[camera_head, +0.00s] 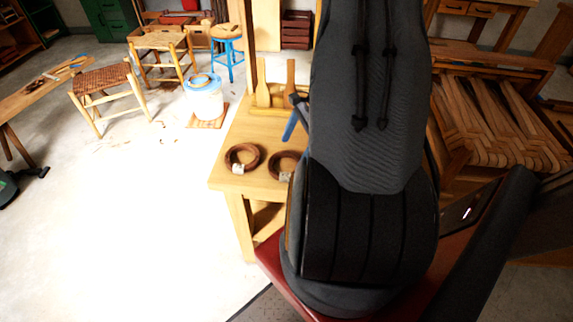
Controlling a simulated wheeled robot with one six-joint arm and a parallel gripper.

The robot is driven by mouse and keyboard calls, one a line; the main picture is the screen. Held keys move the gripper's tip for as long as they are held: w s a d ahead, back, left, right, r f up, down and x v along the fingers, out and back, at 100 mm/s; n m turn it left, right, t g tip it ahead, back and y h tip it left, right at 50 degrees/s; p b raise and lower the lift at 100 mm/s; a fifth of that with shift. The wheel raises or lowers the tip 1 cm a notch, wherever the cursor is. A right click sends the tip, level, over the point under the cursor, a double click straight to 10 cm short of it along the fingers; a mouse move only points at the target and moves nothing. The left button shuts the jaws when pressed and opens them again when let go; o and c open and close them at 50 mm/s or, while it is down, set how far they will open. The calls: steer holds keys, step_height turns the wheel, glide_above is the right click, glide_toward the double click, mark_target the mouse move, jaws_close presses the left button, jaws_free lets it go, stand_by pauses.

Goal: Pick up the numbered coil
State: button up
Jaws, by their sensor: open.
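Two brown ring-shaped coils lie flat on a light wooden table (226,178). The left coil (254,157) shows whole, with a small pale tag (238,169) at its front edge. The right coil (275,158) also has a pale tag (284,177), and my arm covers its right side. Any number on either tag is too small to read. My arm, in a dark cover, fills the middle of the view to the right of the coils. My gripper does not show.
Wooden uprights and a blue-handled tool (291,129) stand behind the coils. A white bucket (204,100) stands on the floor behind the table, near a woven stool (102,80). Wooden furniture with bark strips (490,125) is at right. The left floor is largely clear.

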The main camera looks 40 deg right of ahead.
steer(key=shift+p+x, duration=0.85)
steer(key=shift+x, duration=1.6)
steer(key=c, duration=0.7)
